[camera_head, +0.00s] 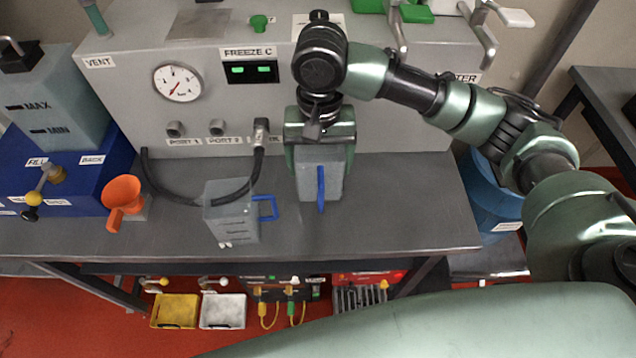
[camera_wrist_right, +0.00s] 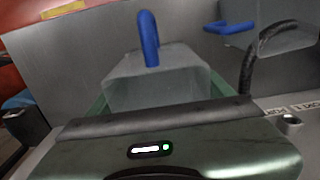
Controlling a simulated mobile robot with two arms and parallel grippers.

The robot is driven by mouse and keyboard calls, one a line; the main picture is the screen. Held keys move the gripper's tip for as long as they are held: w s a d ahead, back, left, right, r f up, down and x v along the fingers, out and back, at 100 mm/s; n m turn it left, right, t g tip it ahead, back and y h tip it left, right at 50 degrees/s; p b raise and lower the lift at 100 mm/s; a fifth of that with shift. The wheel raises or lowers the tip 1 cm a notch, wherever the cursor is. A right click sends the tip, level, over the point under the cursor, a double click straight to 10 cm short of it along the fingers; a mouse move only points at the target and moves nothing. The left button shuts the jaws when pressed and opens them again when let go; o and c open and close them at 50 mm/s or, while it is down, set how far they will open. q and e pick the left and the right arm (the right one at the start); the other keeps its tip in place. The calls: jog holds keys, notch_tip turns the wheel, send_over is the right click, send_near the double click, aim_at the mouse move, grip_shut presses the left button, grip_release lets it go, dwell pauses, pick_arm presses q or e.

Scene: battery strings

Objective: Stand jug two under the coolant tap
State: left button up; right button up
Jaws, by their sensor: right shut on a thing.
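My right gripper (camera_head: 320,142) is shut on a grey jug with a blue handle (camera_head: 319,176), in front of the grey machine. The jug also shows between the jaws in the right wrist view (camera_wrist_right: 165,80). I cannot tell whether it touches the bench. A second grey jug with a blue handle (camera_head: 231,222) stands on the bench to its left; part of it shows in the right wrist view (camera_wrist_right: 270,27). I cannot read a number on either jug. My left gripper is out of view.
The grey machine (camera_head: 210,110) closes off the back. The bench's right end (camera_head: 415,205) is clear. A blue drum (camera_head: 490,195) stands beyond it.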

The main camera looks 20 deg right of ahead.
notch_tip(320, 180, down, 8)
jog(key=shift+r+p, duration=0.15)
jog(key=shift+p, duration=0.15)
jog(key=o, duration=1.1)
jog(key=shift+o, duration=1.3)
